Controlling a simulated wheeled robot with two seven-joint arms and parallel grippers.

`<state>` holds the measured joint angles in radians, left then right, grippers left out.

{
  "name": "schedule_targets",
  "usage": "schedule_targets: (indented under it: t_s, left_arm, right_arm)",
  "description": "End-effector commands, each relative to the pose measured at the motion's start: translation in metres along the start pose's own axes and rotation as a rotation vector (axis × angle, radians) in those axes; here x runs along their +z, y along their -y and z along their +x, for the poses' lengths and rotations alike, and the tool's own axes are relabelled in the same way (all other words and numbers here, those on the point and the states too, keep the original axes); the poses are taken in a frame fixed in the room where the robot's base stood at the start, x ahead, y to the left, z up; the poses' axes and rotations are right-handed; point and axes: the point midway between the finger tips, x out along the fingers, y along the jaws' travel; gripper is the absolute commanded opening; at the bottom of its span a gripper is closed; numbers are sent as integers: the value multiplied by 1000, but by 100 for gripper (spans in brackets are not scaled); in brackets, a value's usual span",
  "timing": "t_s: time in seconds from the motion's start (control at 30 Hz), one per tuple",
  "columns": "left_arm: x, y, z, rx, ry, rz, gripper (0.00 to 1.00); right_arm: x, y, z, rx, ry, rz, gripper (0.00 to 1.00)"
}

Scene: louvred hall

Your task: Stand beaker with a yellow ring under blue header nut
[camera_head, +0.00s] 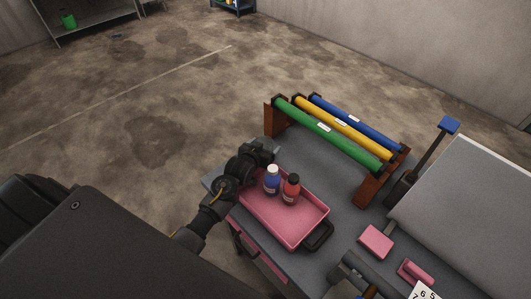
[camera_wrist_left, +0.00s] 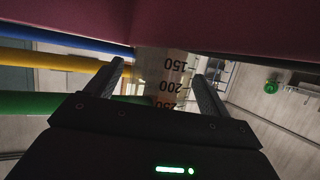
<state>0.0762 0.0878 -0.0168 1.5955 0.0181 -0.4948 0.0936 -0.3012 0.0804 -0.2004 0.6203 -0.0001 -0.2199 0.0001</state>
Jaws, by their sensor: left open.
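My left gripper (camera_head: 264,150) is at the back-left corner of the pink tray in the head view. In the left wrist view its two fingers (camera_wrist_left: 159,75) are apart. A clear beaker (camera_wrist_left: 165,62) with printed marks 150, 200 and 250 stands between them, upside down in that picture. I cannot make out a yellow ring on it. In the head view the beaker is hidden behind my gripper or too small to tell. I cannot identify a blue header nut in either view. My right gripper does not show clearly in any view.
The pink tray (camera_head: 257,217) holds a blue bottle (camera_head: 272,182) and a red bottle (camera_head: 291,190) close to my gripper. Behind it, a brown rack carries green (camera_head: 320,132), yellow (camera_head: 345,131) and blue (camera_head: 357,124) tubes. Pink blocks (camera_head: 376,242) lie at the front right.

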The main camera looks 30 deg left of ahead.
Motion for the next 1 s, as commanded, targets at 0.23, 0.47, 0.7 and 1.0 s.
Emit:
schedule_targets:
  t_s: [0.23,0.47,0.7,1.0]
  left_arm:
    - [0,0,0,0,1,0,59]
    - [0,0,0,0,0,0,29]
    - [-3,0,-1,0,0,0,29]
    - [-50,0,-20,0,-6,0,29]
  right_arm:
    - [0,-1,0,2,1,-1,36]
    - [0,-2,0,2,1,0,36]
    - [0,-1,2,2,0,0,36]
    - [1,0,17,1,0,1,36]
